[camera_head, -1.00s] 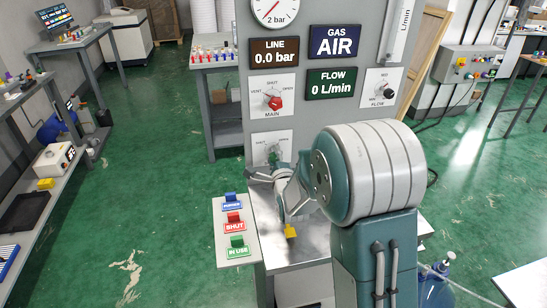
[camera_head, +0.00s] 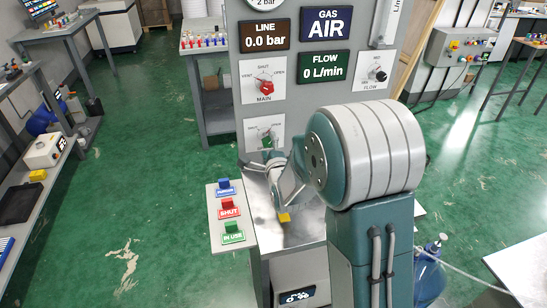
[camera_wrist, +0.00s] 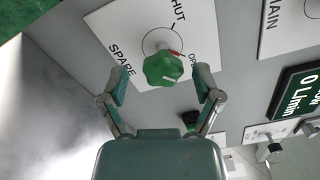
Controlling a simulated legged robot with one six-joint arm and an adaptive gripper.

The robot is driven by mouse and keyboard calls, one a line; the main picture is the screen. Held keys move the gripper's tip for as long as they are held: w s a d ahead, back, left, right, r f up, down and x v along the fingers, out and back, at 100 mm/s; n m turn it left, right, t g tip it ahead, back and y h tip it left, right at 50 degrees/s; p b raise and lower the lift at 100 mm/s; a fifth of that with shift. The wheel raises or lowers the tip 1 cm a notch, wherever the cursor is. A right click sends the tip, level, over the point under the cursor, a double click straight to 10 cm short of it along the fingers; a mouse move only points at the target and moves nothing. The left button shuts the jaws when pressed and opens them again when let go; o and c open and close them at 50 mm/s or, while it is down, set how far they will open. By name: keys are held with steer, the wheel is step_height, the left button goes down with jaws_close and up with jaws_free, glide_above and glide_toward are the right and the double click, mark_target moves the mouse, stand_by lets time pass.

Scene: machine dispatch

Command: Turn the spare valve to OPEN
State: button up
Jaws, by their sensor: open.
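The spare valve is a green lobed knob (camera_wrist: 163,70) on a white plate marked SHUT, SPARE and, partly covered, OPEN. A white line shows on the knob's face, and a small red mark lies on the dial ring beside the "OP" letters. The plate (camera_head: 279,124) is below the MAIN valve in the head view, where my arm partly covers it. My gripper (camera_wrist: 161,80) is open, with one finger on each side of the knob. Gaps show between both fingers and the knob in the wrist view.
The red MAIN knob (camera_head: 264,87) is directly above, and the black FLOW knob (camera_head: 378,74) is up to the right. Blue, red and green tags stand on a side shelf (camera_head: 215,192) at left. A yellow piece (camera_head: 284,217) is near the steel ledge (camera_head: 300,235).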

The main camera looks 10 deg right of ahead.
steer(key=s, duration=1)
steer(key=shift+s+d+f, duration=0.1)
steer(key=shift+s, duration=0.15)
steer(key=shift+r+n+g, duration=0.4)
steer(key=shift+n, duration=0.3)
steer(key=s+r+n+g, duration=0.3)
steer(key=s+n+g, duration=0.2)
steer(key=s+n, duration=0.5)
steer(key=s+r+n+g, duration=0.3)
steer(key=s+n+g, duration=0.3)
steer(key=s+n, duration=0.4)
steer(key=s, duration=0.4)
steer(key=shift+s+r+g, duration=0.3)
steer(key=shift+s, duration=0.1)
